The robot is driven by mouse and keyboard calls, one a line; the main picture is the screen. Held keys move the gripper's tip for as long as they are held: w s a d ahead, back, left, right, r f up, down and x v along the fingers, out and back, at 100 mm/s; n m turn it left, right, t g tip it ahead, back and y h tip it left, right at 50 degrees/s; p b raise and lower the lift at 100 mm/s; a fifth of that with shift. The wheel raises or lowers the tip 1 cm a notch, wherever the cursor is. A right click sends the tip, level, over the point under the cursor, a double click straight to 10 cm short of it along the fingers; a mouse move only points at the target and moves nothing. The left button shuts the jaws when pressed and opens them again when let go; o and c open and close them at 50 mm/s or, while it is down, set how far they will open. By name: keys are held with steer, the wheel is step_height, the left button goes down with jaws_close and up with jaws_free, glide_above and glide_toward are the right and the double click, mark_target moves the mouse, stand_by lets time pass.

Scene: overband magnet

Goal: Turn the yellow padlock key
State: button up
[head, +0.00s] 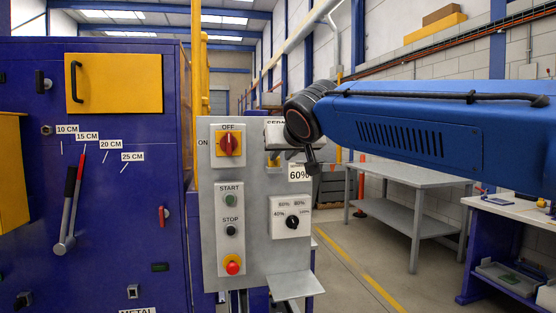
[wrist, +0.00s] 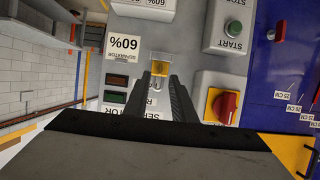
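The yellow padlock key (wrist: 159,68) sits on the grey control panel in a small clear or pale fitting.
Close by are a red-and-yellow OFF switch (head: 230,144), green START button (head: 230,200), black STOP button (head: 231,230), red stop button (head: 232,264) and black percent dial (head: 292,221). A grey table (head: 410,174) stands behind.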

mark_target(277, 160)
steer(key=shift+x, duration=2.35)
jaws_close()
